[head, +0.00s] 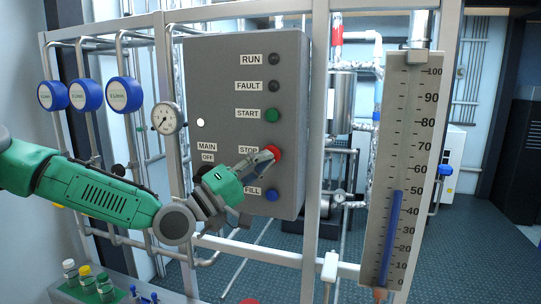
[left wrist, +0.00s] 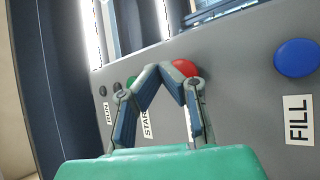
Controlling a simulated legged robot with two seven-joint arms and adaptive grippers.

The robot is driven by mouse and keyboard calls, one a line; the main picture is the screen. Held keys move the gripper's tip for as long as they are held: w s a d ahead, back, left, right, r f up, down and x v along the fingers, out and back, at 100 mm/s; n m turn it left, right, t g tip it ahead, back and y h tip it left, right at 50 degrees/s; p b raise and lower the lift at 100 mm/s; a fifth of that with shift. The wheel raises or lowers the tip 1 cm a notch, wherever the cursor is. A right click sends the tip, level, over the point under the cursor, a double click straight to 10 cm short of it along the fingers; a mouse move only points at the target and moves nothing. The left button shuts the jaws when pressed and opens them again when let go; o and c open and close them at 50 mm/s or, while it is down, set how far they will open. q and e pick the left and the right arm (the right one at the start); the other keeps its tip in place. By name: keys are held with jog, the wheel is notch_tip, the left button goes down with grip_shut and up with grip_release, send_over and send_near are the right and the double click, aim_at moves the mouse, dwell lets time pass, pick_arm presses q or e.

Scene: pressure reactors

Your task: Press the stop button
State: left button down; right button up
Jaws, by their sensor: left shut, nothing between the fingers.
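The red stop button (head: 274,152) sits on the grey control box (head: 230,60), right of the STOP label (head: 247,150). My left gripper (head: 268,155) is shut and empty, its fingertips at the button's left side and partly over it. In the left wrist view the closed fingertips (left wrist: 165,70) overlap the red button (left wrist: 186,67); whether they touch it or it is pressed in, I cannot tell. The green start button (head: 272,115) is above, and the blue fill button (head: 272,195) is below; the fill button also shows in the left wrist view (left wrist: 297,58). My right gripper is not in view.
A dark MAIN switch (head: 203,171) is beside my left gripper, partly hidden. A metal frame post (head: 318,120) stands right of the box. A level gauge (head: 405,170) is further right. Bottles (head: 88,280) stand at the lower left.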

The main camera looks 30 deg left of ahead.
pick_arm(q)
jog(key=s, duration=0.2)
jog(key=s+d+p, duration=0.1)
jog(key=s, duration=0.2)
jog(key=shift+d+p, duration=0.1)
jog(key=shift+p, duration=0.2)
jog(key=shift+w, duration=0.1)
dwell(0.8)
jog(key=s+d+f+m+g+y+b, duration=0.1)
jog(key=s+d+f+g+b, duration=0.2)
jog(key=f, duration=0.8)
jog(key=d+f+m+g+y+b, duration=0.1)
jog(key=d+f+m+g, duration=0.2)
jog(key=f, duration=0.8)
jog(key=s+d+f+g+y+b, duration=0.1)
jog(key=s+d+f+g+b, duration=0.3)
jog(key=f, duration=0.8)
jog(key=s+a+f+m+g+y+b, duration=0.1)
jog(key=s+a+f+m+g+y, duration=0.1)
jog(key=s+f, duration=0.5)
jog(key=s+a+f+m+g+y+b, duration=0.1)
jog(key=s+a+f+g+y, duration=0.1)
jog(key=s+f+g, duration=0.2)
jog(key=s+a+f+m+g+y+b, duration=0.2)
jog(key=s+a+f+g+y, duration=0.1)
jog(key=s+f, duration=0.7)
notch_tip(320, 180, down, 4)
jog(key=shift+r+m+g, duration=0.1)
jog(key=shift+m+g, duration=0.2)
jog(key=shift+g, duration=0.2)
